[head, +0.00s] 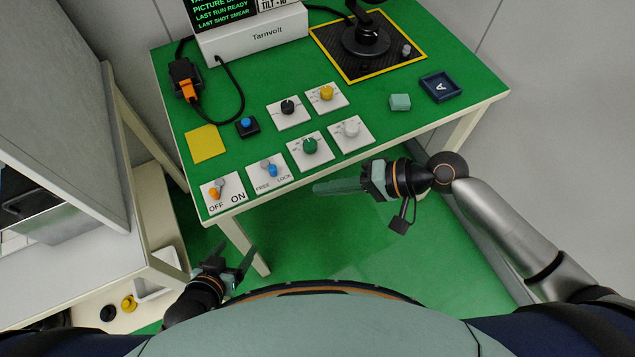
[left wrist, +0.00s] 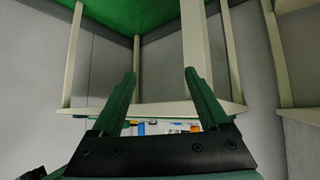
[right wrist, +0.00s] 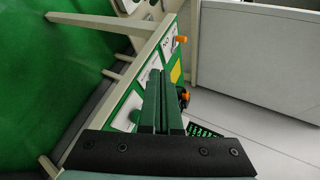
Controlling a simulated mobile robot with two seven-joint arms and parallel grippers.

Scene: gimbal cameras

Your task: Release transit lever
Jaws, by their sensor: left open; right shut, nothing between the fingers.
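A white plate marked FREE and LOCK (head: 250,183) lies near the front edge of the green table. Its lever has a blue tip (head: 272,171) that leans toward the LOCK side. My right gripper (head: 316,188) is shut and empty, off the table's front edge, to the right of and apart from the lever. In the right wrist view its fingers (right wrist: 161,75) are together and cover part of the panels. My left gripper (head: 236,257) is open and empty, low in front of the table. The left wrist view shows its spread fingers (left wrist: 160,78) facing the table's underside and legs.
An OFF/ON plate (head: 224,204) with an orange-tipped lever sits left of the FREE/LOCK plate. Plates with green (head: 310,145), white (head: 351,129), black (head: 288,107) and yellow (head: 326,93) knobs are to the right. A blue button (head: 247,123) stands behind. A grey cabinet (head: 60,110) is at left.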

